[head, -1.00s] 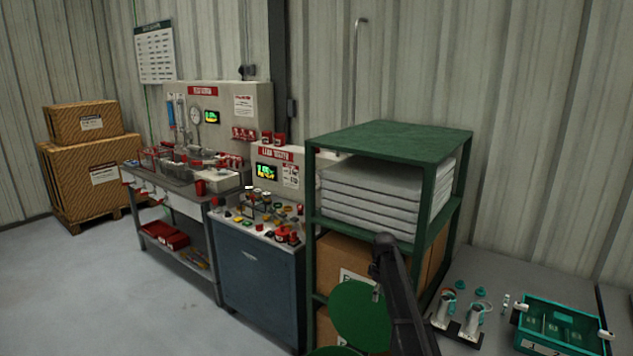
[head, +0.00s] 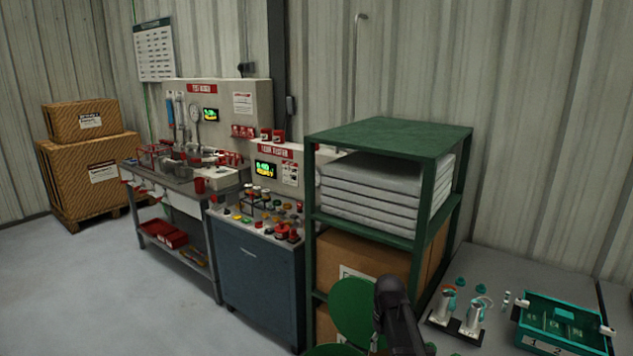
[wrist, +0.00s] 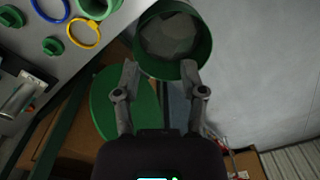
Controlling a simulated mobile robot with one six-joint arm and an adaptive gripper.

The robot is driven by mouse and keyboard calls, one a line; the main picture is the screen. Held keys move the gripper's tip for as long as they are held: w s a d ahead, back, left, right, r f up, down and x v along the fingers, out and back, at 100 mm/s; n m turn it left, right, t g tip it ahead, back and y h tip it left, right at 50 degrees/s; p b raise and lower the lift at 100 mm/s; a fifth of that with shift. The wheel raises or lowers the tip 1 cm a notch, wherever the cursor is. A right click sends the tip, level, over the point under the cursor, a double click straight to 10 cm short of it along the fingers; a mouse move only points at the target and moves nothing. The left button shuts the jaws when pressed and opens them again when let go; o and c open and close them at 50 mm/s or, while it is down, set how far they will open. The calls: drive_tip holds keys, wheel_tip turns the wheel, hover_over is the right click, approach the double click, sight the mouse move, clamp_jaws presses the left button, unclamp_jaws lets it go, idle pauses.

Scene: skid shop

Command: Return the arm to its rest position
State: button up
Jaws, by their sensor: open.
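My arm (head: 398,318) shows as a dark link at the lower middle of the head view, in front of the green shelf rack. My gripper (wrist: 159,75) is open in the wrist view, its two grey fingers apart with nothing held between them. A round green container (wrist: 205,55) with grey crumpled contents lies just beyond the fingertips in the picture. A green round lid (wrist: 122,105) shows behind and left of the fingers, and also in the head view (head: 352,303). The fingertips are not clearly seen in the head view.
The green rack (head: 390,136) holds grey slabs (head: 385,190) and cardboard boxes. A grey bench (head: 500,265) at right carries a teal tray (head: 560,325) and metal fittings. A blue cabinet (head: 255,280) stands left of the rack. The floor (head: 90,300) at left is clear.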

drive_tip(key=s+m, duration=0.4)
drive_tip(key=s, duration=0.8)
drive_tip(key=shift+s+a+f+b, duration=0.3)
drive_tip(key=shift+a+f+b, duration=0.1)
drive_tip(key=shift+f, duration=0.05)
idle(0.8)
idle(0.4)
